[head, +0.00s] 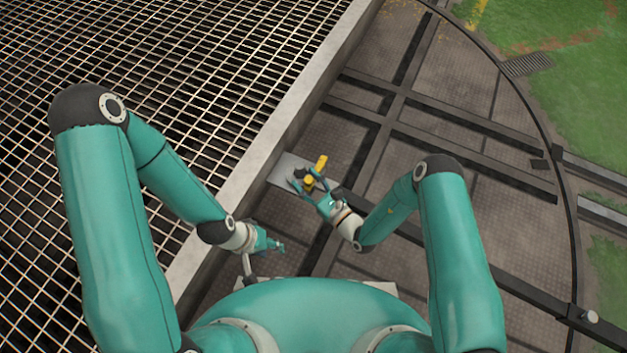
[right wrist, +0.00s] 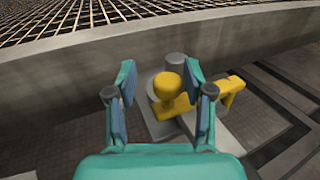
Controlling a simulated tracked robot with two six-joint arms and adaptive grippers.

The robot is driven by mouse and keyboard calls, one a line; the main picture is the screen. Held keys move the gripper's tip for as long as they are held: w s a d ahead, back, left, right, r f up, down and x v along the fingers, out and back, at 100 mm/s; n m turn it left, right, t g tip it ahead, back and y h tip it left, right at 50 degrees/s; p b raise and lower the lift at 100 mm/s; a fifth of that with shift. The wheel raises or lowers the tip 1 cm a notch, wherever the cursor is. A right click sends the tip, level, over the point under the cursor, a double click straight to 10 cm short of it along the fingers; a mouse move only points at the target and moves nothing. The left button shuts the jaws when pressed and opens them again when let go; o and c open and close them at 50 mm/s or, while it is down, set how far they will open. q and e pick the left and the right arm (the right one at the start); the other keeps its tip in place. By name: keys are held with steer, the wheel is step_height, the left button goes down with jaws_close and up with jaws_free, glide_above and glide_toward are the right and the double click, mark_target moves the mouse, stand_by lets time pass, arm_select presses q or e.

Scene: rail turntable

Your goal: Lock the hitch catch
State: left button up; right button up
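The hitch catch (head: 320,164) is a yellow lever with a rounded knob, mounted on a grey metal plate (head: 288,166) beside the pale curb. In the right wrist view its yellow knob (right wrist: 170,86) sits between my right fingers, and its arm (right wrist: 228,95) extends to the right. A grey cylinder (right wrist: 179,62) stands behind the knob. My right gripper (head: 304,181) is open around the knob, with gaps visible on both sides in the wrist view. My left gripper (head: 280,246) is near the curb, lower in the head view; its fingers are too small to judge.
A pale concrete curb (head: 262,155) runs diagonally beside the plate, with a metal grating (head: 220,60) beyond it. Dark rails (head: 450,145) cross the turntable floor to the right. A grey upright handle (head: 247,268) stands near my left gripper.

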steer(key=shift+w+d, duration=0.1)
steer(key=shift+d, duration=0.05)
steer(key=shift+s+d, duration=0.3)
steer(key=shift+d, duration=0.05)
steer(key=v, duration=1.1)
steer(key=shift+s, duration=0.15)
steer(key=shift+a, duration=0.15)
